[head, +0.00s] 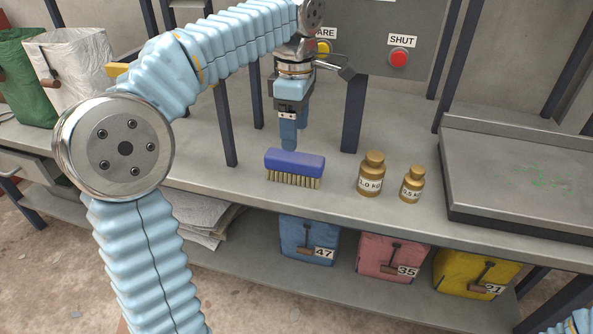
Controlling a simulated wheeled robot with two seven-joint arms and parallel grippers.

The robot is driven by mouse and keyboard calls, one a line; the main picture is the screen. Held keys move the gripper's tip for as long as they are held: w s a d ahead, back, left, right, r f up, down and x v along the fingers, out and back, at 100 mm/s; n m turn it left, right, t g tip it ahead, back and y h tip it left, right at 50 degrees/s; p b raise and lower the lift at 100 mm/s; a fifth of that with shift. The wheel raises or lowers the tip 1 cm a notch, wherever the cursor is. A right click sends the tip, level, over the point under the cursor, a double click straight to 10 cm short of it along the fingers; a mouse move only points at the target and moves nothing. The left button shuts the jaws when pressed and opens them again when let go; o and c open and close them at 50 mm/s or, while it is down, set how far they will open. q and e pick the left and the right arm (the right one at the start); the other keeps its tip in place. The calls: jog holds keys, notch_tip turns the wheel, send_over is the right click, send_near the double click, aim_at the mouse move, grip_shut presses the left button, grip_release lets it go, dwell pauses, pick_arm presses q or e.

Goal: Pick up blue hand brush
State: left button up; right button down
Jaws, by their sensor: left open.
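The blue hand brush (295,164) lies on the grey bench with its tan bristles down and its blue back up. My left gripper (289,146) points down just above and behind the brush, its fingertips close to the brush's top. From this view I cannot tell whether the fingertips touch the brush. The left gripper is open with nothing held in it. My right gripper is not in view; only a bit of blue arm sleeve shows at the lower right corner.
A grey tray (480,205) is farther right. Dark posts and a panel with a red button (398,58) stand behind. Blue, red and yellow bags (476,275) sit on the lower shelf.

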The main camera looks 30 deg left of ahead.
aim_at(294, 155)
pick_arm(q)
notch_tip(294, 155, down, 8)
jog(key=shift+a+r+b, duration=0.1)
jog(key=shift+r+b, duration=0.15)
jog(key=shift+b, duration=0.8)
jog(key=c, duration=1.1)
notch_tip(294, 155, up, 4)
jog(key=shift+f+p, duration=0.1)
jog(key=shift+p, duration=0.75)
jog(key=s+d+r+p, duration=0.1)
jog(key=s+d+r, duration=0.8)
jog(key=s+d, duration=0.1)
jog(key=shift+r, duration=0.15)
